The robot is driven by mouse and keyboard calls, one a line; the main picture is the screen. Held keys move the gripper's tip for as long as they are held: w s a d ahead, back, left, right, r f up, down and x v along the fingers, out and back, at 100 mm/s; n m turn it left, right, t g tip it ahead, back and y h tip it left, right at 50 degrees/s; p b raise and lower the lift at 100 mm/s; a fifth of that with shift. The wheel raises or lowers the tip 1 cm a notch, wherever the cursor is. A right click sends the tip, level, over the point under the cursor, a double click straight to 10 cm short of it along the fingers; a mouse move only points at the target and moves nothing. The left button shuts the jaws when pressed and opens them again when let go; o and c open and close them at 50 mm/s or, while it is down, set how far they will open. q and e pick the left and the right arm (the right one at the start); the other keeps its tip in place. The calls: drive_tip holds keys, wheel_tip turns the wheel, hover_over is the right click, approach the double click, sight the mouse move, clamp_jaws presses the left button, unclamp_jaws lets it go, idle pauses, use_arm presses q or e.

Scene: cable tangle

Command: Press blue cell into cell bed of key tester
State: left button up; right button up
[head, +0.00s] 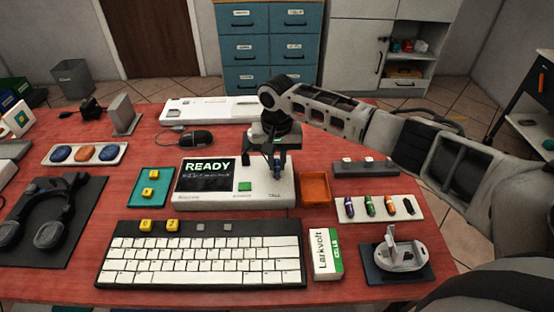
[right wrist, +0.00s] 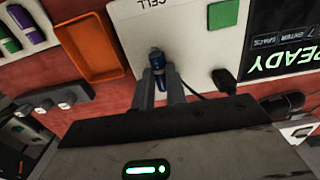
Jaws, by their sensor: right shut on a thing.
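The key tester (head: 262,196) is a white box on the red table; its screen (head: 208,172) reads READY, and a green button (head: 245,187) sits beside it. In the right wrist view the tester's white top (right wrist: 180,30) bears a CELL label. My right gripper (head: 277,160) is over the tester's right part, pointing down, shut on the blue cell (right wrist: 158,68). In the right wrist view the gripper (right wrist: 160,88) has the cell between its fingers. The cell bed is hidden, and I cannot tell whether the cell touches it. My left gripper is not in view.
An orange tray (head: 315,187) stands close right of the tester. A white holder (head: 400,216) with several coloured cells is farther right. A keyboard (head: 203,262) and a Larkvolt box (head: 326,256) lie in front; a teal tray (head: 140,198) is left. A cable runs beside the gripper.

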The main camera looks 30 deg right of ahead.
drive_tip(key=shift+p, duration=0.55)
drive_tip(key=shift+f, duration=0.5)
idle(0.8)
drive_tip(key=o, duration=0.4)
drive_tip(key=shift+o, duration=0.2)
drive_tip(key=shift+r, duration=0.2)
drive_tip(key=shift+r, duration=1.6)
drive_tip(key=shift+o, duration=0.4)
drive_tip(key=o, duration=0.5)
